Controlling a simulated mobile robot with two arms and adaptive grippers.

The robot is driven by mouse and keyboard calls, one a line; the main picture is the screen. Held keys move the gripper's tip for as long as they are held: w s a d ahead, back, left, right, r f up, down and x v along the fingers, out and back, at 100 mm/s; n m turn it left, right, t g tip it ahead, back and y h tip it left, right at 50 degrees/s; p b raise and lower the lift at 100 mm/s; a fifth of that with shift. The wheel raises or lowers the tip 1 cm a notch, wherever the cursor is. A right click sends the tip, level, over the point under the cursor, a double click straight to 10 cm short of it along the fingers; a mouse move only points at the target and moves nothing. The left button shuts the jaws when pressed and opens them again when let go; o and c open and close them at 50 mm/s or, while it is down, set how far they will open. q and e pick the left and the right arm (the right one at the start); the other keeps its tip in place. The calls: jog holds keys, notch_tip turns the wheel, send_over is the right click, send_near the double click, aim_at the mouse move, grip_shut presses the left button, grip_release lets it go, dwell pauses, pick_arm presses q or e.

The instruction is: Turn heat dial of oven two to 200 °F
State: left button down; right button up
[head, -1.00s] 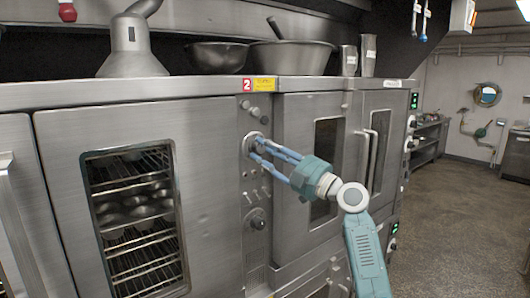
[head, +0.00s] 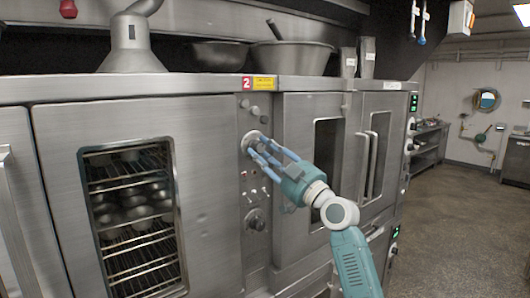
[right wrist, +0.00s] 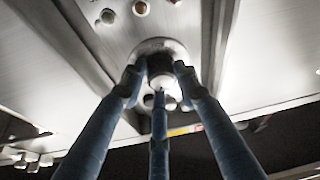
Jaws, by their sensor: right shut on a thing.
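Oven two (head: 130,180) is the steel oven at the left with the red "2" label (head: 246,83) above its control strip. Its upper dial (head: 251,139), round and metallic, sits on that strip. My right gripper (head: 256,146) is at this dial with its blue fingers around it. In the right wrist view the fingertips of the gripper (right wrist: 160,78) are shut on the dial knob (right wrist: 161,63). The fingers partly hide the knob, and I cannot read its markings or setting. My left gripper is not in view.
A second knob (head: 255,220) and small switches (head: 253,193) are lower on the strip. Another oven (head: 310,150) with door handles (head: 367,165) stands to the right. Bowls (head: 293,57) and a steel hood (head: 132,48) are on top. Floor (head: 450,230) is clear at the right.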

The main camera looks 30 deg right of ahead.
jog(key=shift+s+a+r+m+h+p, duration=0.15)
jog(key=shift+m+h+p, duration=0.1)
jog(key=shift+m, duration=0.35)
jog(key=shift+w+r+m+h+p, duration=0.1)
jog(key=shift+m+h+p, duration=0.15)
jog(key=shift+m, duration=0.35)
jog(key=o, duration=0.9)
jog(key=shift+r, duration=0.1)
jog(key=shift+o, duration=1)
jog(key=shift+a, duration=0.15)
jog(key=shift+s+f, duration=0.15)
jog(key=shift+f, duration=0.2)
jog(key=a+v, duration=0.1)
jog(key=v, duration=1)
jog(key=shift+s+d, duration=0.3)
jog(key=shift+d, duration=0.15)
